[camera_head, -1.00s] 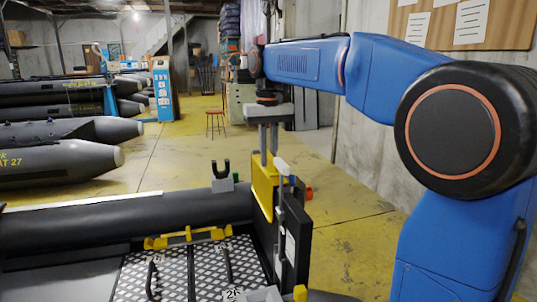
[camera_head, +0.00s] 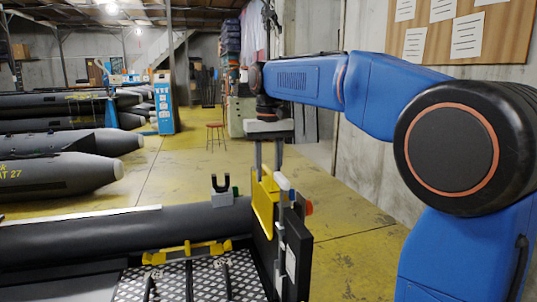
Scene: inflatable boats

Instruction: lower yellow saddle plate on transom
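The yellow saddle plate (camera_head: 264,205) stands upright at the top of the dark transom (camera_head: 298,255), at the inner end of the boat's black tube. It appears to straddle the transom's top edge, but its far side is hidden. My gripper (camera_head: 267,170) is directly above the plate with its two grey fingers pointing down. The fingers are spread apart, one to each side of the plate's top. Whether a fingertip still touches the plate is too small to tell.
A black boat tube (camera_head: 120,232) runs left from the transom, with a dark fork-shaped holder (camera_head: 221,188) on it. A yellow bracket (camera_head: 186,250) lies by the checkered floor plate (camera_head: 180,280). White and red fittings stand right of the plate.

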